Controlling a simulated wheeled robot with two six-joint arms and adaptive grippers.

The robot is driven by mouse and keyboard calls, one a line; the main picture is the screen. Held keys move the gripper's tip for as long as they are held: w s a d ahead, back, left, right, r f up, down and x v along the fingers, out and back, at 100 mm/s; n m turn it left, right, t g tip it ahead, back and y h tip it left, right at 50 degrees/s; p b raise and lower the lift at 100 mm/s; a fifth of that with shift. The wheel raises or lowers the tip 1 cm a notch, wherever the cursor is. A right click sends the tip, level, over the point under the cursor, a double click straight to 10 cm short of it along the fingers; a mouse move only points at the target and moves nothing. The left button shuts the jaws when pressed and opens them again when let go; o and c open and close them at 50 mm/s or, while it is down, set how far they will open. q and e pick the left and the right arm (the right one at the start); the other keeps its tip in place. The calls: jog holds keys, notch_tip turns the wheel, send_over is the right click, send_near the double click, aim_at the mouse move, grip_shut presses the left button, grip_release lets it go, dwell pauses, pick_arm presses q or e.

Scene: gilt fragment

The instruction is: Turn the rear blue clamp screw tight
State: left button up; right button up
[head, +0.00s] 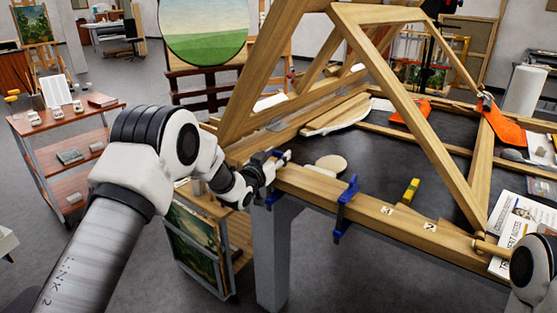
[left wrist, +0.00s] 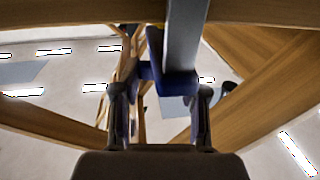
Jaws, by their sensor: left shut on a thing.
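The rear blue clamp (head: 268,194) sits on the wooden beam at the table's left corner, mostly hidden behind my left gripper (head: 272,166). In the left wrist view, the clamp's blue body (left wrist: 155,62) and grey bar (left wrist: 186,35) show beyond the fingers. My left gripper (left wrist: 160,100) is shut on the clamp's screw, one finger on each side of the blue part. The screw's thread is hidden, so I cannot tell how tight it is. A second blue clamp (head: 345,207) grips the front beam farther right. My right gripper is out of view.
A large wooden truss (head: 415,130) rises from the dark table (head: 380,160). A yellow tool (head: 411,190), orange cloth (head: 505,127) and newspaper (head: 513,220) lie there. A framed landscape (head: 192,245) stands below the table's left end. A shelf cart (head: 65,150) stands at left.

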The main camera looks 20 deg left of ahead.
pick_arm(q)
jog(key=m+g+h, duration=0.1)
jog(key=h, duration=0.1)
jog(key=m+h, duration=0.2)
jog(key=m+g+h+p, duration=0.1)
jog(key=h, duration=0.1)
jog(key=shift+w+a+r+m+g+h, duration=0.1)
jog(key=shift+w+a+m+g+h, duration=0.05)
jog(key=shift+a+m+g+h, duration=0.3)
jog(key=shift+m+g+h, duration=0.75)
jog(key=shift+m+h, duration=0.15)
jog(key=m+g+h+b, duration=0.2)
jog(key=shift+w+f+g+h, duration=0.1)
jog(key=shift+f+g+h, duration=0.15)
jog(key=shift+g+h, duration=0.15)
jog(key=shift+r+m+g+h+b, duration=0.15)
jog(key=shift+m+g+h+b, duration=0.3)
jog(key=shift+m+g+b, duration=0.35)
jog(key=shift+r, duration=0.1)
jog(key=o, duration=1.2)
jog(key=shift+w, duration=0.1)
jog(key=shift+c, duration=0.2)
